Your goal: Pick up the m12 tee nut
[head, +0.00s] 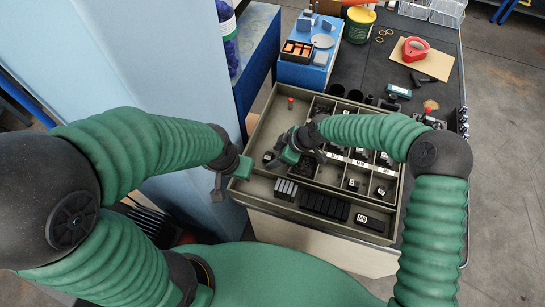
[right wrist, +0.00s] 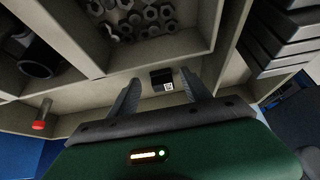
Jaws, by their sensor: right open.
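A small black block with a white label (right wrist: 162,79), which looks like the tee nut, lies in the drawer's left channel in the right wrist view. Its label is too small to read. My right gripper (right wrist: 160,97) is open, with one finger on either side of the block and apart from it. In the head view my right gripper (head: 277,161) is low over the left part of the drawer, and the arm partly hides the compartments. My left gripper (head: 218,188) hangs just outside the drawer's left edge; its jaw opening is unclear.
The open drawer (head: 252,186) has raised walls and dividers. A compartment of loose nuts (right wrist: 140,18) borders the channel. A red-tipped peg (right wrist: 40,118) stands left in the wrist view. Stacked grey bars (right wrist: 290,35) lie right.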

